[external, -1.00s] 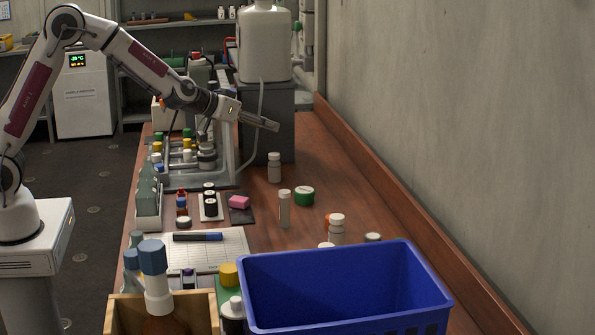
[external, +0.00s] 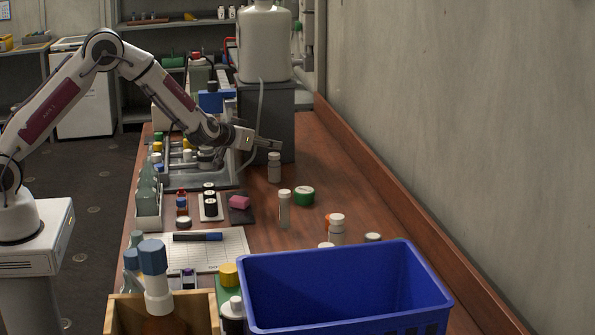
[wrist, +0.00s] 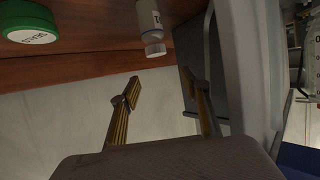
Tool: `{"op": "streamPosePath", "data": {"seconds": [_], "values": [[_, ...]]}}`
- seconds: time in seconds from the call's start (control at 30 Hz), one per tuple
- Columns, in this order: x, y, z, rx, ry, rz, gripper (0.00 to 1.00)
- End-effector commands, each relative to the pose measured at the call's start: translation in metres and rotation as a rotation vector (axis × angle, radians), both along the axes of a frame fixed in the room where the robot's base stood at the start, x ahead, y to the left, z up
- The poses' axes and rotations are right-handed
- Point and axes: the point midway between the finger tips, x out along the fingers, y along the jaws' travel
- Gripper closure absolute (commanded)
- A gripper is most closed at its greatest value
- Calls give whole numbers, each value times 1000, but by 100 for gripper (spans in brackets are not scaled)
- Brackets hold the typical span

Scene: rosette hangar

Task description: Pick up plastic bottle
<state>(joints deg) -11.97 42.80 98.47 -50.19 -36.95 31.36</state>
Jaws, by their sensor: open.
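A small pale bottle with a white cap (external: 274,168) stands upright on the bench in front of the dark grey block. The frames do not settle which is the plastic bottle. My gripper (external: 277,146) is open and empty, just above the farther pale bottle in the external view.
A blue crate (external: 345,250) fills the bench's near end. The grey block (external: 268,120) bears a large white jug (external: 264,45). A rack (external: 190,175) of small bottles stands left of my gripper. A green-lidded container (external: 304,196) sits close by. The right side of the bench is clear.

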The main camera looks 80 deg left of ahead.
Motion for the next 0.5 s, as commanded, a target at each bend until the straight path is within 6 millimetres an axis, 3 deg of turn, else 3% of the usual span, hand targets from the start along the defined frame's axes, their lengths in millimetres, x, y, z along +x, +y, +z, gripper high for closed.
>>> {"op": "streamPosePath", "data": {"seconds": [0.27, 0.5], "values": [[0, 0, -7, 0, 2, -2, 54], [0, 0, -31, -1, 3, -2, 54]]}}
